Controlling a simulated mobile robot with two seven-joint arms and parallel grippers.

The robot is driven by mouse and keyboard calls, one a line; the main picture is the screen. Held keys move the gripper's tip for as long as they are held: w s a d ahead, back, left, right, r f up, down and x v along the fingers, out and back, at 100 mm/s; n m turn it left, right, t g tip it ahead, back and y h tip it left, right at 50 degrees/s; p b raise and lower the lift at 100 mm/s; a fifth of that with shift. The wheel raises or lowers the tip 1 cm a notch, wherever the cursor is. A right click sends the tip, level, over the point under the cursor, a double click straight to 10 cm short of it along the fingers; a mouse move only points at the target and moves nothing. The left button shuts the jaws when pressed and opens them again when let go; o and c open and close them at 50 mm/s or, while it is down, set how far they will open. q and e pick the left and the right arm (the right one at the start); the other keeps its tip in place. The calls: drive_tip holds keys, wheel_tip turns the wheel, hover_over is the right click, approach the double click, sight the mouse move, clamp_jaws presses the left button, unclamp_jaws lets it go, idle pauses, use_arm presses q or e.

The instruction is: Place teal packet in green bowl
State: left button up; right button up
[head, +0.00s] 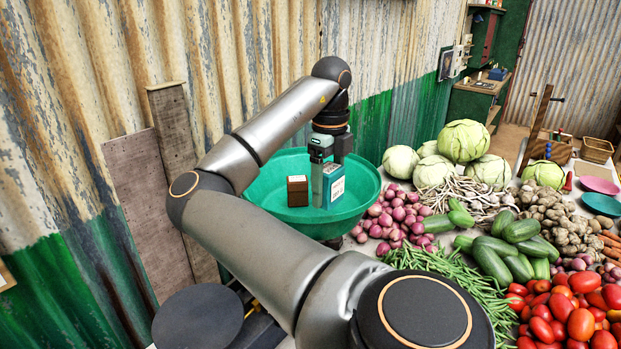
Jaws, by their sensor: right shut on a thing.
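The teal packet (334,184) is a small upright box with a pale label. It is inside the outline of the green bowl (360,187), near the bowl's middle. My right gripper (328,158) points down and is shut on the packet's upper part. I cannot tell whether the packet's base touches the bowl. A brown box (298,191) stands in the bowl just left of the packet, with a narrow gap between them. My right arm hides the front left of the bowl. My left gripper is not in view.
Red onions (390,215) lie close to the bowl's right side. Cabbages (433,172), cucumbers (492,262), green beans (450,275) and tomatoes (575,315) crowd the right. A dark round plate (198,316) is at the lower left. A corrugated wall (230,60) stands behind.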

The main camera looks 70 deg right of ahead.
drive_tip(key=shift+d+f, duration=0.15)
drive_tip(key=shift+d, duration=0.15)
drive_tip(key=shift+w+d+f, duration=0.1)
drive_tip(key=shift+d+f, duration=0.05)
drive_tip(key=shift+d, duration=0.15)
drive_tip(key=w+d+f, duration=0.1)
drive_tip(key=d+f, duration=0.1)
drive_tip(key=d, duration=0.1)
drive_tip(key=w+d+f, duration=0.2)
drive_tip(key=d+f, duration=0.1)
drive_tip(key=d, duration=0.1)
drive_tip(key=w+d+f+b, duration=0.1)
drive_tip(key=d+f, duration=0.2)
drive_tip(key=d, duration=0.1)
drive_tip(key=shift+w+d+f, duration=0.15)
drive_tip(key=shift+f, duration=0.05)
drive_tip(key=shift+w+d+f, duration=0.3)
drive_tip(key=shift+d+f, duration=0.2)
drive_tip(key=shift+f, duration=0.25)
wheel_tip(320, 180, down, 2)
drive_tip(key=shift+f, duration=0.25)
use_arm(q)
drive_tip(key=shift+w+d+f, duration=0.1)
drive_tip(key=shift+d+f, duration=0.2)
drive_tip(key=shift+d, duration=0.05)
use_arm(e)
drive_tip(key=shift+f, duration=0.15)
drive_tip(key=shift+f, duration=0.1)
